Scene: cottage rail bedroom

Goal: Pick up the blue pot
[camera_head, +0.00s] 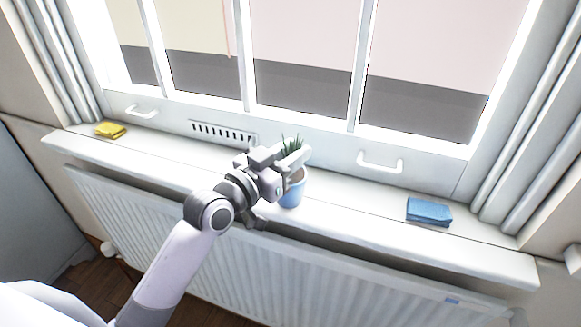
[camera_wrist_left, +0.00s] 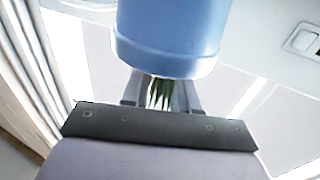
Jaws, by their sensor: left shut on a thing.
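The blue pot (camera_head: 291,195) with a spiky green plant (camera_head: 292,143) is at the middle of the white window sill in the head view. My left gripper (camera_head: 296,160) is at the pot's upper part, shut on it, and partly hides it. In the left wrist view the blue pot (camera_wrist_left: 172,35) fills the upper middle, with the green leaves (camera_wrist_left: 160,94) between my gripper's fingers (camera_wrist_left: 160,95). I cannot tell whether the pot touches the sill. My right gripper is not in view.
A yellow cloth-like item (camera_head: 111,130) lies at the sill's left end and a blue block-like item (camera_head: 429,211) at its right. A white radiator (camera_head: 330,270) is below the sill (camera_head: 350,205). Window handles (camera_head: 380,162) project behind.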

